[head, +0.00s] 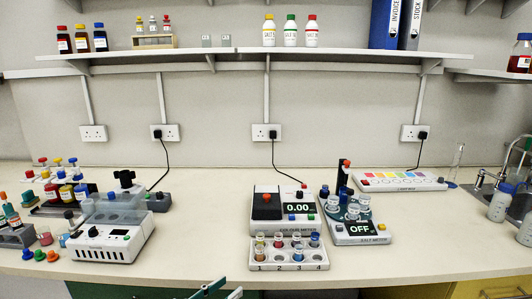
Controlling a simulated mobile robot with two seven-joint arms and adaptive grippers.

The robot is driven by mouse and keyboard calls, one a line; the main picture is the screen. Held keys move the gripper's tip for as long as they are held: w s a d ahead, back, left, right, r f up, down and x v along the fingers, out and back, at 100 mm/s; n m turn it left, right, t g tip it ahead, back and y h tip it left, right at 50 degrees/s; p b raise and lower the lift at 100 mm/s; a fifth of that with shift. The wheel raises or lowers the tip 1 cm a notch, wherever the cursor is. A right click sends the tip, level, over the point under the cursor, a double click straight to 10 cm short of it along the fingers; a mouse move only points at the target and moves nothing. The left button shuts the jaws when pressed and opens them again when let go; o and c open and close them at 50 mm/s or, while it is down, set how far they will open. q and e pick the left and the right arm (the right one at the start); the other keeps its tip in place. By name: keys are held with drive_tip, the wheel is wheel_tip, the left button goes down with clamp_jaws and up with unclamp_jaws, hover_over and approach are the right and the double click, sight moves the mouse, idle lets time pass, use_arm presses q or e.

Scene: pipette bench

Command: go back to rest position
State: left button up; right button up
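My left gripper (231,287) shows only at the bottom edge of the head view, in front of the bench's front edge. The rest of this gripper is cut off by the frame. My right gripper is not in view. The nearest bench item to the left gripper is the numbered vial rack (289,258), above and to the right of it in the picture and apart from it.
The bench (190,250) is clear between the white machine (105,240) and the colour meter (283,208). A meter reading OFF (360,232) stands right of the rack. Bottles and a tap (490,180) are at far right. A shelf (230,53) runs above.

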use_arm(q)
drive_tip(key=s+a+f+n+g+y, duration=0.1)
drive_tip(key=s+a+f+y, duration=0.2)
drive_tip(key=s+f, duration=0.8)
drive_tip(key=s+a+f+n+g+y, duration=0.1)
drive_tip(key=s+a+f+n+y, duration=0.1)
drive_tip(key=s+a+f+y, duration=0.2)
drive_tip(key=s+a+f, duration=0.3)
drive_tip(key=s+f, duration=0.3)
drive_tip(key=f, duration=0.3)
drive_tip(key=shift+s+y, duration=0.3)
drive_tip(key=shift+s, duration=0.05)
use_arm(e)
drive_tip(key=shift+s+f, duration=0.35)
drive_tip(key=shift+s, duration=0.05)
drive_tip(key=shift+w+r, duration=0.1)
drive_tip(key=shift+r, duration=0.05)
